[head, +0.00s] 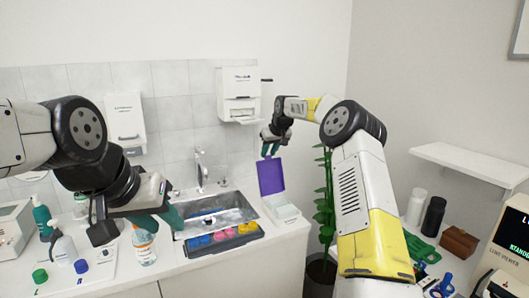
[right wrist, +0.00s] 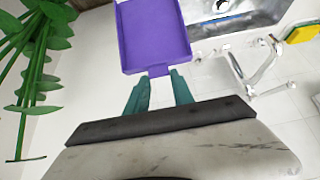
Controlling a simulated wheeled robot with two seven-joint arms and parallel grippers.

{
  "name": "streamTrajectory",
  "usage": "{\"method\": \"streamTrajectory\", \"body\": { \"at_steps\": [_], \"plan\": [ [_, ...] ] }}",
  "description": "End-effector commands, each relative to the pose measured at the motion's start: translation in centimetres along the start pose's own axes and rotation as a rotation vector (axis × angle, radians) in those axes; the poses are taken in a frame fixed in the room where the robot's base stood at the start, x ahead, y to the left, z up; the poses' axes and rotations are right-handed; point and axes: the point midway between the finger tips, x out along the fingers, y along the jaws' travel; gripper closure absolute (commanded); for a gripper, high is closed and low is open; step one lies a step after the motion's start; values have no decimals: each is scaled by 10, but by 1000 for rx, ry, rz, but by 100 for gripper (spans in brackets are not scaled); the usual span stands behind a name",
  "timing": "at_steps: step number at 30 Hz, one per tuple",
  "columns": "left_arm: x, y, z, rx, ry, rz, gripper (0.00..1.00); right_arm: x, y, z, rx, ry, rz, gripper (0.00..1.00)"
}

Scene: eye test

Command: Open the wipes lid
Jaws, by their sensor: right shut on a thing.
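The wipes box (head: 283,211) is a white tub on the counter, right of the sink. Its purple lid (head: 271,176) stands up steeply from the tub's back. My right gripper (head: 270,147) is above the lid at its top edge. In the right wrist view the lid (right wrist: 154,35) shows as a shallow purple tray, and its small tab sits between the teal fingertips of my right gripper (right wrist: 159,76), which are shut on it. My left gripper (head: 158,219) hangs over the counter left of the sink, its teal fingers apart and empty, near an orange-labelled bottle.
The sink (head: 222,217) has a dark tray (head: 221,241) of coloured items along its front. Bottles, including a teal one (head: 42,215), crowd the left counter. A plant (head: 325,205) stands right of the wipes box.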

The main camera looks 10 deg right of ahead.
Motion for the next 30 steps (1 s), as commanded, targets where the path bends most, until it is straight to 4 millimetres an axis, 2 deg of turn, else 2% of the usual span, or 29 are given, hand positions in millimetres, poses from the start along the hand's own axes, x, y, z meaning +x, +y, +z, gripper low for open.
{"method": "streamTrajectory", "body": {
  "at_steps": [1,8,9,12,23,30],
  "plan": [
    [0,0,0,0,0,0,64,-3,0,-7,0,19,3,100],
    [0,0,0,0,0,0,64,-4,0,-7,0,20,3,100],
    [0,0,0,0,0,0,64,-4,0,-7,0,20,3,68],
    [0,0,0,0,0,0,64,-3,0,-6,0,17,3,49],
    [0,0,0,0,0,0,64,-5,0,-4,0,11,2,49],
    [0,0,0,0,0,0,64,-42,1,-4,-2,13,4,49]
  ]
}}
